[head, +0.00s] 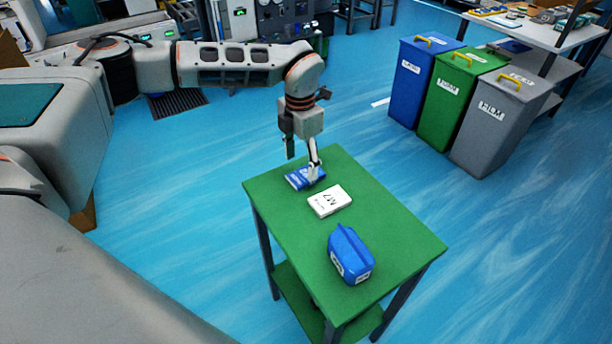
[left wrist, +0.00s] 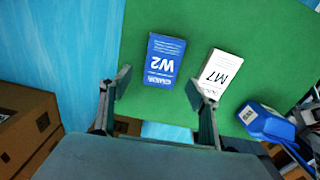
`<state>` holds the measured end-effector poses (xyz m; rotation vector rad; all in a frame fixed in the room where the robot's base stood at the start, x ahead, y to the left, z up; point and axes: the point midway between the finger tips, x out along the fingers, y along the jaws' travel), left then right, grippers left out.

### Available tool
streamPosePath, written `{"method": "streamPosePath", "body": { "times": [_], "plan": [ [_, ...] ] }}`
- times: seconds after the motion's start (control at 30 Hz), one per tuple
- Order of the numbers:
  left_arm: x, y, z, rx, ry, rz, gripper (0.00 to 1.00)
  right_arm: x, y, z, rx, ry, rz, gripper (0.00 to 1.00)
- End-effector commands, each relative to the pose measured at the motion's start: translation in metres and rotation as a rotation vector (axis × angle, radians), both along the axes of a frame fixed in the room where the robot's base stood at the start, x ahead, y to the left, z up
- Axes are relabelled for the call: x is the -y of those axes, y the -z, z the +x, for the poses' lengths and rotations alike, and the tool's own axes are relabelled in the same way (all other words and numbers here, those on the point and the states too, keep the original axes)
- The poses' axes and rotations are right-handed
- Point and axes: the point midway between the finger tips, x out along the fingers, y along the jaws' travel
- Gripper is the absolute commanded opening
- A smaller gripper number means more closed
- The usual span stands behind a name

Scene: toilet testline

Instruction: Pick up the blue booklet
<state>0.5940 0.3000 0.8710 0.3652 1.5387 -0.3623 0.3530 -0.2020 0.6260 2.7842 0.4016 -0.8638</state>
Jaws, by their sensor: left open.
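The blue booklet (head: 303,178) lies flat at the far left end of the green table (head: 392,252). In the left wrist view the blue booklet (left wrist: 163,61) shows white lettering "W2" and sits ahead of the fingers. My left gripper (head: 302,157) is just above that end of the table, and one finger covers part of the booklet in the head view. The left wrist view shows the left gripper (left wrist: 158,82) open, its fingers wide apart with nothing between their tips. My right gripper is not in view.
A white "M7" booklet (head: 329,200) lies close beside the blue one. A blue container (head: 350,255) stands at the table's near end. Blue, green and grey bins (head: 460,100) stand at the right. Cardboard boxes (left wrist: 28,130) show in the left wrist view.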

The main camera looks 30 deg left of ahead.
Motion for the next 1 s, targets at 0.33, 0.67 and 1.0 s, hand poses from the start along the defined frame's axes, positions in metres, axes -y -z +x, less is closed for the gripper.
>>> {"method": "streamPosePath", "body": {
  "times": [0.33, 0.67, 1.0],
  "plan": [
    [0.002, 0.039, -0.002, -0.002, 0.001, -0.001, 0.61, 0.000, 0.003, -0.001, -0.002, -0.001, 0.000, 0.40],
    [0.002, 0.038, -0.001, -0.002, 0.001, -0.001, 0.20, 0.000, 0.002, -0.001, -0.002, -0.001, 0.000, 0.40],
    [0.001, 0.037, -0.001, -0.001, 0.001, -0.002, 0.20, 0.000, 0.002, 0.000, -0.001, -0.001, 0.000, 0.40]
  ]
}}
